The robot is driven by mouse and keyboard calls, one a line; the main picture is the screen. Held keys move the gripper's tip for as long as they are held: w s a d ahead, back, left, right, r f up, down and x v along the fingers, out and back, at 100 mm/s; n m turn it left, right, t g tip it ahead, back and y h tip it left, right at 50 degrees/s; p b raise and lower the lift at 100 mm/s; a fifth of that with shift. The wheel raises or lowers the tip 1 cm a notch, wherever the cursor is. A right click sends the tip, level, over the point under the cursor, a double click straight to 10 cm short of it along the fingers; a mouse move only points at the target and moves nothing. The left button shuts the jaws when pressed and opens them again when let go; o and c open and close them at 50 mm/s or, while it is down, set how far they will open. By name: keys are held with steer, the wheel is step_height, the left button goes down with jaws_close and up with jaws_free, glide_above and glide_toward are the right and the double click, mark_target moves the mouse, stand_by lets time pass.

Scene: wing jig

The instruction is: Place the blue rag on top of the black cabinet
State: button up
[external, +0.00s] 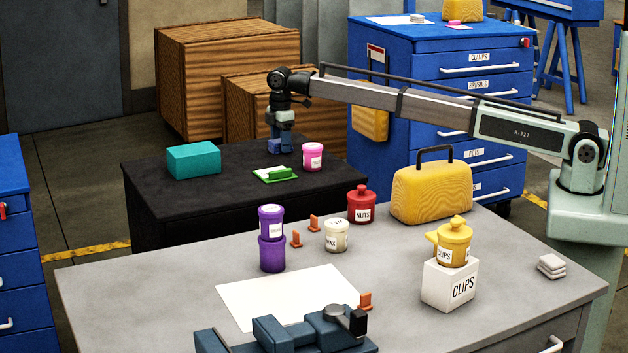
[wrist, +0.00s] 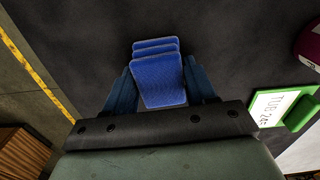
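The blue rag (wrist: 160,75) is a folded, layered stack between the two fingers of my gripper in the wrist view. The fingers (wrist: 160,88) appear to press on its left and right sides. In the external view my gripper (external: 281,135) points down over the back part of the black cabinet (external: 150,185), with the blue rag (external: 277,146) low at its tips. The rag is over the cabinet's dark top; I cannot tell whether it touches it.
On the cabinet stand a teal box (external: 194,160), a pink tub (external: 313,157) and a green-and-white dustpan-like item (external: 275,175). The grey table (external: 130,290) in front carries jars, a yellow case (external: 432,190) and a vise. Bare cabinet top lies around the rag.

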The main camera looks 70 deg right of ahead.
steer(key=o, duration=0.4)
step_height(320, 180, up, 12)
steer(key=shift+r, duration=0.2)
stand_by(0.5)
